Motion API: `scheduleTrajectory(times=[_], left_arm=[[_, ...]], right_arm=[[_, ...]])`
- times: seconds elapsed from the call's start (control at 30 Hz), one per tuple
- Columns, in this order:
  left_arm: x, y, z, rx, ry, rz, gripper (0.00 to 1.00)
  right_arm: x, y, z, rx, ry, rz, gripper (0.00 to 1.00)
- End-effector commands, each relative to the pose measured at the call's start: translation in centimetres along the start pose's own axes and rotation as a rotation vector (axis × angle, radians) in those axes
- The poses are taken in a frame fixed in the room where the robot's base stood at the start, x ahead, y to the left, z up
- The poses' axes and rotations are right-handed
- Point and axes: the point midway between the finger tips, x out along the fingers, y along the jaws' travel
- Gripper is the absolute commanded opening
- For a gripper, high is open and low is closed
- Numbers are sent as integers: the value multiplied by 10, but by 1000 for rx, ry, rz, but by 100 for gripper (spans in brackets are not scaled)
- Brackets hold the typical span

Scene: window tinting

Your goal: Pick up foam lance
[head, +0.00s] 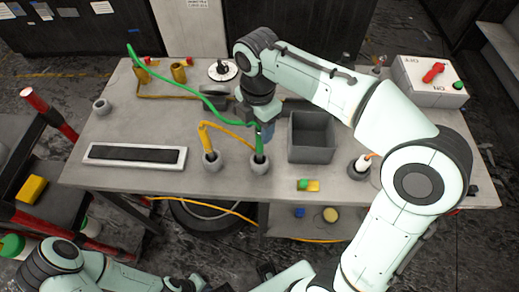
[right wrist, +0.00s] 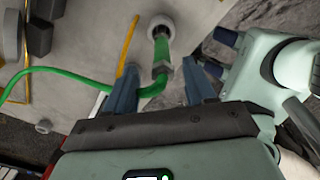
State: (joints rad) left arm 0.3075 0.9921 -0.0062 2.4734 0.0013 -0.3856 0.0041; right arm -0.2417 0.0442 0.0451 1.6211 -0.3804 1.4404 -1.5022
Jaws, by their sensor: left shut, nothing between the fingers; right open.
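The lance with the green hose (head: 259,158), which I take to be the foam lance, stands upright in a grey round holder at the table's front. In the right wrist view the green lance (right wrist: 161,55) lies ahead of my right gripper (right wrist: 160,88), with its hose curving between the two open blue fingers. In the head view my right gripper (head: 258,130) is just above and behind the lance, apparently not closed on it. My left gripper (head: 266,270) is low in front of the table, shut and empty, partly cut off by the frame.
A yellow-hosed lance (head: 211,157) stands in a holder close on the left. A grey open bin (head: 312,155) is close on the right. A white tray (head: 135,155) lies at left, and a control box (head: 430,85) with a red switch sits at back right.

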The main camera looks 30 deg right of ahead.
Motion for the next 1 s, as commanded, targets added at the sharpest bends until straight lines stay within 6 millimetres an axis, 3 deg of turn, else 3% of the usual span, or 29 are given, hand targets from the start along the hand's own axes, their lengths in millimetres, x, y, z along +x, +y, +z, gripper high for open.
scheduleTrajectory(times=[0.3, 0.63, 0.67, 0.8, 1.0], left_arm=[[9, -4, 3, -1, -5, -2, 0], [10, -4, 3, -2, -5, -2, 0], [10, -4, 3, -2, -5, -2, 0], [10, -4, 3, -2, -5, -2, 0], [10, -5, 3, -2, -5, -2, 0]], right_arm=[[44, -5, 2, 0, 0, -4, 54], [50, -4, 2, 1, 0, 0, 54], [50, -4, 2, 1, 0, 0, 48], [50, -4, 2, 0, 0, 0, 2], [50, -4, 2, 0, 0, 1, 0]])
